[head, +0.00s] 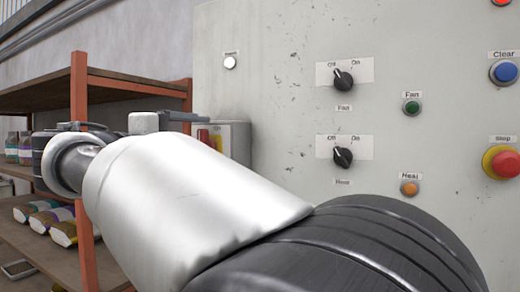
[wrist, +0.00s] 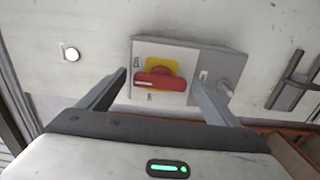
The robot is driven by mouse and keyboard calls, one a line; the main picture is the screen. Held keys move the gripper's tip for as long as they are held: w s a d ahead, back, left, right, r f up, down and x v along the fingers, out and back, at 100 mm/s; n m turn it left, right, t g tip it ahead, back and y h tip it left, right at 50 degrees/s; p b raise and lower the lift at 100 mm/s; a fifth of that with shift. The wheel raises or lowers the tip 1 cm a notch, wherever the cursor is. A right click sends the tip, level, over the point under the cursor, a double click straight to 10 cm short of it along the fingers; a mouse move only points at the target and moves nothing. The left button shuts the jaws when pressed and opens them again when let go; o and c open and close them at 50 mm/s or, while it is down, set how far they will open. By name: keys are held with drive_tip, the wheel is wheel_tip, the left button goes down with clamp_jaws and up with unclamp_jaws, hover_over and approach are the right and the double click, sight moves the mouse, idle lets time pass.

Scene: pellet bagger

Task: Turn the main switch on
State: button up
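The main switch has a red handle (wrist: 160,82) on a yellow plate (wrist: 161,67), fixed to a grey box (wrist: 205,58) on the wall panel. In the wrist view the handle lies roughly level across the picture; the small labels above and below it are too blurred to read surely. In the head view the grey box (head: 240,140) and a bit of red and yellow show behind my arm. My gripper (wrist: 158,77) is open and empty, its fingers on either side of the handle in the picture. I cannot tell whether they touch it.
The panel carries a Fan knob (head: 343,79), a Heat knob (head: 342,157), a green button (head: 411,108), an orange button (head: 409,188), a blue Clear button (head: 503,72) and a red Stop button (head: 502,162). A shelf rack (head: 80,130) with jars and bags stands left.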

drive_tip(key=p+v, duration=0.1)
drive_tip(key=v, duration=1.6)
drive_tip(key=shift+s+p, duration=0.2)
drive_tip(key=shift+p, duration=0.2)
